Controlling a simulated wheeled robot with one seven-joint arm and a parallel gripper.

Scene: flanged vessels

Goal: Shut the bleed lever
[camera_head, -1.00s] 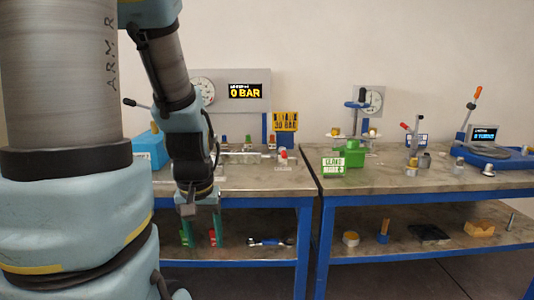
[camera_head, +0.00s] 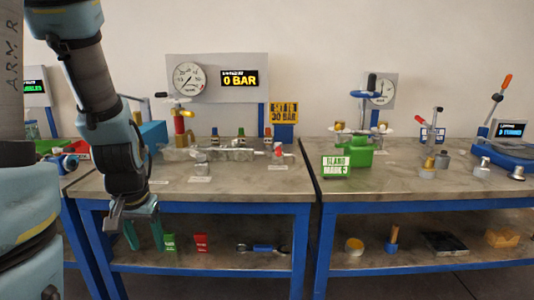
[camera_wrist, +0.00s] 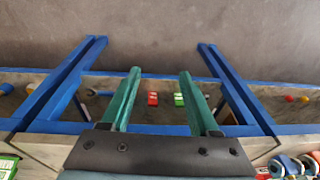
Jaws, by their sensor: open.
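My gripper (camera_head: 143,237) hangs low at the left bench's front edge, fingers pointing down and empty. The wrist view also shows my gripper (camera_wrist: 160,72), its two green fingers well apart. On the left bench stands a grey metal manifold (camera_head: 210,154) with several small coloured-topped fittings along it. A red and yellow valve stem (camera_head: 180,124) rises at its left end, with a lever-like handle on top. A small red-and-white fitting (camera_head: 277,149) sits at its right end. I cannot tell which part is the bleed lever. My gripper is in front of and below the manifold, touching none of it.
The left bench top (camera_head: 240,183) is mostly clear in front. Its lower shelf holds a green block (camera_head: 169,243), a red block (camera_head: 201,243) and a wrench (camera_head: 264,248). A display (camera_head: 240,79) reads 0 BAR beside a gauge (camera_head: 188,78). A second bench (camera_head: 420,192) stands to the right.

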